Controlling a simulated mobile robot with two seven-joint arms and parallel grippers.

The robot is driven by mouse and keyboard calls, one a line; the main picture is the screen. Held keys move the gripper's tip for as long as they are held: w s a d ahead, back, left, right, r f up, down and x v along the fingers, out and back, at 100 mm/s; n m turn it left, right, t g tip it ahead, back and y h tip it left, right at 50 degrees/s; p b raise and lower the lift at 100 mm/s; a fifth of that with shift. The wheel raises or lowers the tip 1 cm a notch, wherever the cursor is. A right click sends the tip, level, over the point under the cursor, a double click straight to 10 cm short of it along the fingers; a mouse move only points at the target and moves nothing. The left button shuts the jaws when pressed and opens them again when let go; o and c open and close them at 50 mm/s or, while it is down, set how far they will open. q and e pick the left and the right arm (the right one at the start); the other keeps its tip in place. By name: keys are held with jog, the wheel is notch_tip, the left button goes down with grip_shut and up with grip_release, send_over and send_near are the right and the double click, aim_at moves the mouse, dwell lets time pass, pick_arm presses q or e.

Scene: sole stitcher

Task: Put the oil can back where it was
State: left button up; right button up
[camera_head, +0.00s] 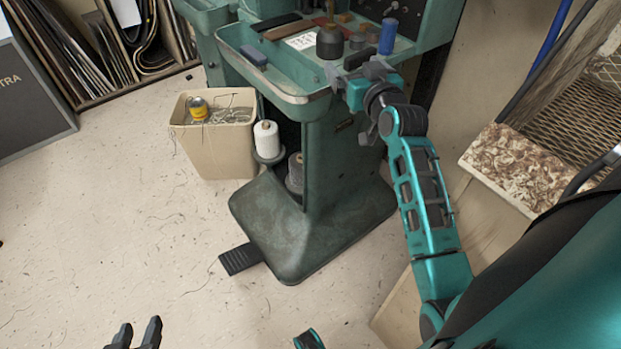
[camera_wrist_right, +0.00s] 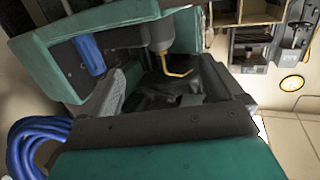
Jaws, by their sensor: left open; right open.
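A dark, rounded can with a thin reddish spout, seemingly the oil can (camera_head: 330,42), stands upright on the green machine's tray (camera_head: 290,88). My right gripper (camera_head: 346,72) is open at the tray's front right edge, just in front of and right of the can. It appears apart from the can, and nothing shows held in it. In the right wrist view I cannot clearly make out the can. My left gripper (camera_head: 137,334) is open and empty at the bottom left, over the floor, far from the tray.
A blue cylinder (camera_head: 388,36) stands right of the can, and small blocks lie behind. A blue block (camera_head: 254,54) lies on the tray's left. Below are a beige bin (camera_head: 214,150) with a yellow tin (camera_head: 198,107), a white thread cone (camera_head: 266,138) and a pedal (camera_head: 241,258).

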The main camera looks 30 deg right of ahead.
pick_arm(q)
jog(key=shift+w, duration=0.1)
pick_arm(e)
jog(key=s+a+f+n+g+y, duration=0.2)
jog(key=s+a+f+n+y, duration=0.1)
jog(key=s+a+f, duration=0.6)
jog(key=s+a+f+n+g+y, duration=0.2)
jog(key=s+a+f, duration=0.8)
jog(key=a, duration=0.5)
jog(key=shift+a+f+n+g+y, duration=0.15)
jog(key=shift+a+n+g+y, duration=0.25)
jog(key=shift+g+y, duration=0.6)
pick_arm(q)
jog(key=shift+r, duration=0.1)
notch_tip(320, 180, up, 8)
jog(key=s+a+y+p, duration=0.1)
jog(key=a+p, duration=0.2)
jog(key=p, duration=0.9)
jog(key=shift+s+f, duration=0.25)
jog(key=shift+s, duration=0.05)
pick_arm(e)
notch_tip(320, 180, up, 8)
jog(key=s+d, duration=0.1)
jog(key=d, duration=0.2)
jog(key=shift+s+f+h, duration=0.2)
jog(key=shift+h, duration=0.1)
pick_arm(q)
jog(key=shift+d, duration=0.15)
